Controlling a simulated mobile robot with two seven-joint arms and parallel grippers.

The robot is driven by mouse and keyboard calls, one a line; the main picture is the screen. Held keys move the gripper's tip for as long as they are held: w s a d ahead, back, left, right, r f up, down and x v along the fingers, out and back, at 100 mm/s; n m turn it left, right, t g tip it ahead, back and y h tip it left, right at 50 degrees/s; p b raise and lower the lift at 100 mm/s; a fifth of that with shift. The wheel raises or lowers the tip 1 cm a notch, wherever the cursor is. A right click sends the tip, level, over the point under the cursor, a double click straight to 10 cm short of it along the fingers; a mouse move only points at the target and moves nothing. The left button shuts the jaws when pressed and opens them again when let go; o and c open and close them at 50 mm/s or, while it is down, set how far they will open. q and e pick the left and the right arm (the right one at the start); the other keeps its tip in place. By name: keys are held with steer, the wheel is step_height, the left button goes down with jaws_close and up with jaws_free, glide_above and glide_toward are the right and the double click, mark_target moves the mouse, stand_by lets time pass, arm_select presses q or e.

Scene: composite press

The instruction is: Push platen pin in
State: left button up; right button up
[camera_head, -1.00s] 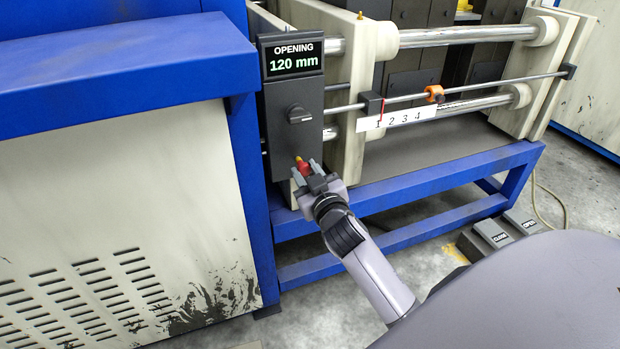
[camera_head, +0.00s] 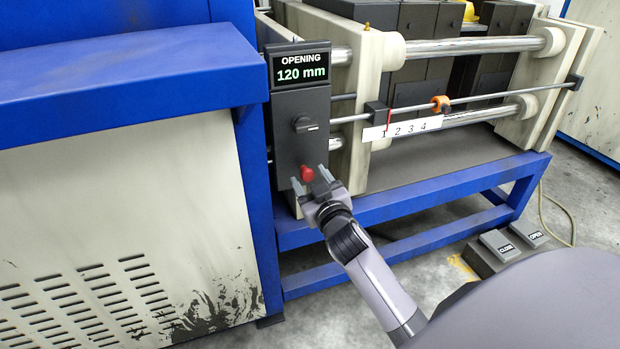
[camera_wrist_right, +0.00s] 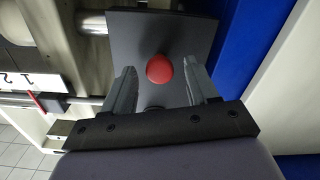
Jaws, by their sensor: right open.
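A red round knob (camera_head: 307,174), which looks like the pin's head, sits low on the dark control panel (camera_head: 293,135). It also shows in the right wrist view (camera_wrist_right: 160,69), against the panel face. My right gripper (camera_head: 311,179) is open, with one fingertip on each side of the knob. In the right wrist view, gaps show between the knob and both fingers, and nothing is gripped. The pin's shaft behind the knob is hidden. My left gripper is not in view.
A rod with an orange clamp (camera_head: 440,103) and a numbered scale (camera_head: 403,128) lies to the right. A blue frame beam (camera_head: 440,196) runs below. CLOSE and OPEN pedals (camera_head: 513,244) stand on the floor.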

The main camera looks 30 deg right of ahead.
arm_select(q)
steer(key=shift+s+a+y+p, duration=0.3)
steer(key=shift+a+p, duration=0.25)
arm_select(e)
steer(key=v, duration=0.6)
steer(key=shift+s, duration=0.2)
